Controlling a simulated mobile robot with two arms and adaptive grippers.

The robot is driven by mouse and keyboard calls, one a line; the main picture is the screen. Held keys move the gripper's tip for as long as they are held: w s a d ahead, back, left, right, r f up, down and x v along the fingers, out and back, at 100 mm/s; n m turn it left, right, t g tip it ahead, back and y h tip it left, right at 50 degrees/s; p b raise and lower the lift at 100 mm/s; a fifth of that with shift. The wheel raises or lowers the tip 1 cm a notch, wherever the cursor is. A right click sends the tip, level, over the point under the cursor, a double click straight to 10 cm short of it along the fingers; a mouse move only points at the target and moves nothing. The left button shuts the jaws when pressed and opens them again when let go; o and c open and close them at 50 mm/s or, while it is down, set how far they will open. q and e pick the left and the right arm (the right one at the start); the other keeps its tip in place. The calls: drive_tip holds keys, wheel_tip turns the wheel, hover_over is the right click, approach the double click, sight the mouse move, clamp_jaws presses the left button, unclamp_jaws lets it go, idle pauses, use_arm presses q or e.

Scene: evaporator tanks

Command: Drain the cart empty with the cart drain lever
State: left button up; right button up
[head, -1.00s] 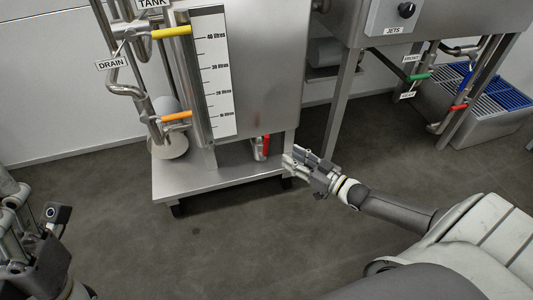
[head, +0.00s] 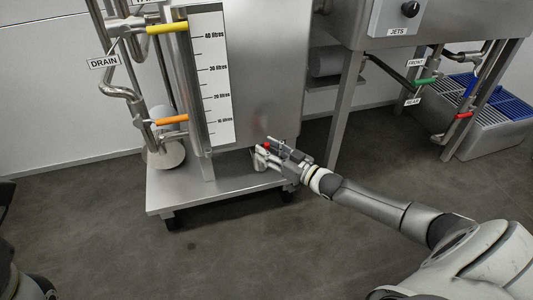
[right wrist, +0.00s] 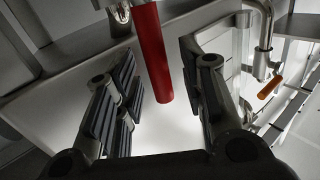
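The steel cart (head: 170,197) carries a tall tank with a litre scale (head: 210,80). A red lever (head: 266,145) sits low at the cart's right front, mostly hidden behind my right gripper (head: 262,158). In the right wrist view the red lever (right wrist: 152,60) hangs down between the two spread fingers of my right gripper (right wrist: 160,100). Gaps show on both sides of it, so the fingers are not closed on it. My left gripper is not clearly visible; only dark parts show at the left edge.
A yellow lever (head: 167,28) and an orange lever (head: 171,119) are on the pipes left of the scale, near a DRAIN label (head: 104,62). Green (head: 425,81) and red-ended valves stand at the right by a grated drain box (head: 495,110). The floor in front is clear.

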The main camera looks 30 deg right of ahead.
drive_tip(key=shift+w+a, duration=0.15)
drive_tip(key=shift+w, duration=0.2)
clamp_jaws()
